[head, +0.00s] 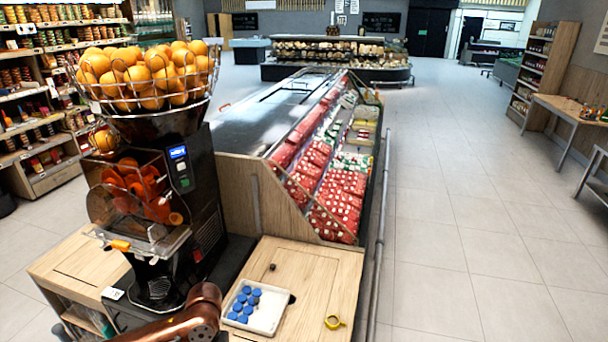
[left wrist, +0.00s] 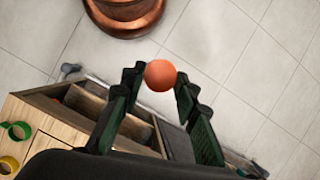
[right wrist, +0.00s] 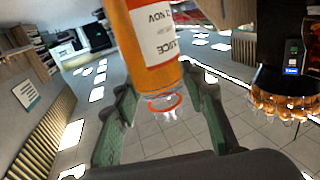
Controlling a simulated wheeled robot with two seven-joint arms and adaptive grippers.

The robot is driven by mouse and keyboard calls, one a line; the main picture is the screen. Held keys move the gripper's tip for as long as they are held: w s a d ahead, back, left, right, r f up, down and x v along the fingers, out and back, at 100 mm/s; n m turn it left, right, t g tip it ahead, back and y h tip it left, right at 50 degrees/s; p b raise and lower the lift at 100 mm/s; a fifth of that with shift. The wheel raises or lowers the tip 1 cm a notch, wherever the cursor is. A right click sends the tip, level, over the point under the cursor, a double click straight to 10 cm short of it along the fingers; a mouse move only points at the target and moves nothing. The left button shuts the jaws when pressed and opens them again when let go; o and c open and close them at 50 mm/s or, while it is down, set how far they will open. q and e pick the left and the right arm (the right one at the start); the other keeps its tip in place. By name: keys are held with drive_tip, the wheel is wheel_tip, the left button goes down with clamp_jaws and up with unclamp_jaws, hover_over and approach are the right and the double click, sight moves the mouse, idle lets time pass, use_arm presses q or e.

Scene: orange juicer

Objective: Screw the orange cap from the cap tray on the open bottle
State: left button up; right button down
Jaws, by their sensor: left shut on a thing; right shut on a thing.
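In the left wrist view, my left gripper (left wrist: 160,84) is shut on the round orange cap (left wrist: 160,75), which sits between its fingertips. In the right wrist view, which looks upside down, my right gripper (right wrist: 162,98) is shut on the bottle (right wrist: 155,50), filled with orange juice and carrying a white label. The bottle's clear neck has an orange ring (right wrist: 165,103) and no cap is visible on it. The cap tray (head: 277,325) is white, holds several blue caps, and stands on the counter in the head view. Neither gripper shows in the head view.
The juicer (head: 190,185) with its basket of oranges (head: 150,75) stands left of the tray. A yellow ring (head: 333,322) lies near the counter's right edge. A green ring (left wrist: 19,131) shows in the left wrist view. Open tiled floor lies to the right.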

drive_tip(key=shift+a, duration=0.1)
drive_tip(key=w+a+f+n+g+y, duration=0.1)
drive_tip(key=a+f+n+g+y, duration=0.1)
drive_tip(key=a+n+y, duration=0.2)
drive_tip(key=w+a+f+n+g+y, duration=0.1)
drive_tip(key=a+f+n+g+y, duration=0.1)
drive_tip(key=a+n+y, duration=0.2)
drive_tip(key=a+y, duration=0.3)
drive_tip(key=a, duration=0.4)
drive_tip(key=shift+a+f+y, duration=0.2)
drive_tip(key=shift+a+y, duration=0.05)
drive_tip(key=shift+y, duration=0.05)
drive_tip(key=shift+w, duration=0.1)
use_arm(q)
drive_tip(key=w+d+r+n+h, duration=0.1)
drive_tip(key=d+r, duration=0.3)
drive_tip(key=d, duration=0.4)
drive_tip(key=w+d+r+n+h, duration=0.1)
drive_tip(key=w+d+r+n, duration=0.3)
drive_tip(key=d, duration=0.5)
drive_tip(key=w+d+r+n+h, duration=0.1)
drive_tip(key=w+d+r+n, duration=0.1)
drive_tip(key=d+r, duration=0.4)
drive_tip(key=d+n, duration=0.1)
drive_tip(key=d, duration=0.2)
drive_tip(key=shift+w+r+t, duration=0.15)
drive_tip(key=shift+w+t, duration=0.1)
drive_tip(key=shift+t, duration=0.15)
drive_tip(key=shift+f, duration=0.2)
drive_tip(key=shift+f, duration=1.85)
